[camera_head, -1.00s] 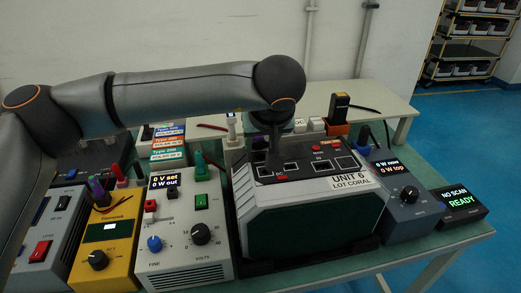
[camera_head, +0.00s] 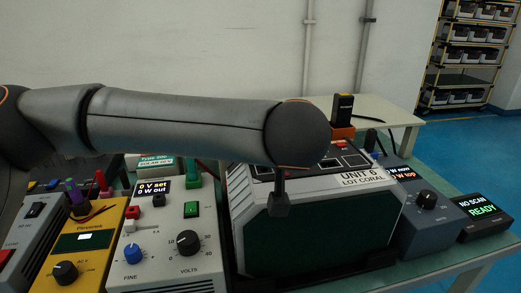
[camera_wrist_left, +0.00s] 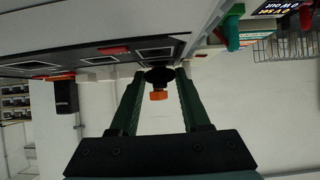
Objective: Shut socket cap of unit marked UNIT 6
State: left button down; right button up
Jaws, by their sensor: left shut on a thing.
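The unit marked UNIT 6 (camera_head: 362,175) is a white and dark green box with a black top panel. In the left wrist view its panel (camera_wrist_left: 95,55) runs upside down along the top, with several square sockets. My left gripper's two dark green fingers (camera_wrist_left: 160,76) are shut on a small black piece with an orange end (camera_wrist_left: 158,95), at the panel's edge. I cannot tell whether this piece is the socket cap. My right gripper is not in view.
A grey power supply (camera_head: 160,245) and a yellow meter (camera_head: 95,245) stand left of the unit. A grey-blue box (camera_head: 425,225) and a NO SCAN READY display (camera_head: 484,215) stand to its right. A black and yellow handheld device (camera_head: 343,108) stands behind it.

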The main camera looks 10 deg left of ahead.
pick_arm(q)
jog(key=shift+c, duration=1.9)
grip_release()
jog(key=p+v, duration=0.1)
jog(key=v, duration=1.1)
jog(key=shift+s+r, duration=0.1)
jog(key=shift+s, duration=0.15)
